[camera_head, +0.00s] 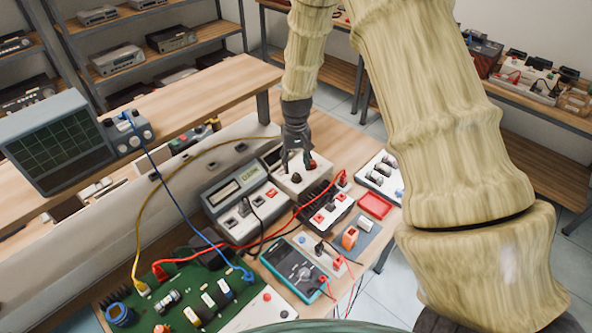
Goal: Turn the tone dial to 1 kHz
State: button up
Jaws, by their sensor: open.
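My gripper (298,163) points down over a small pale box (287,186) at the back of the bench. Its fingers are apart, with nothing seen between them. A dark round knob (296,178) stands on the box's top, just below the fingertips; it may be the tone dial. A red knob or plug (312,165) is beside the right finger. Any scale marks or kHz labels are too small to read, so the dial's setting cannot be told. Whether a finger touches the knob cannot be told.
A bench meter with a display (237,190) stands left of the box. A teal handheld meter (292,268), a green circuit board (185,290) and a red tray (375,205) lie nearer. Red, blue and yellow leads cross the bench.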

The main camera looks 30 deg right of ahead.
aim_at(296, 175)
notch_tip(296, 175, up, 7)
dwell(0.3)
dwell(0.5)
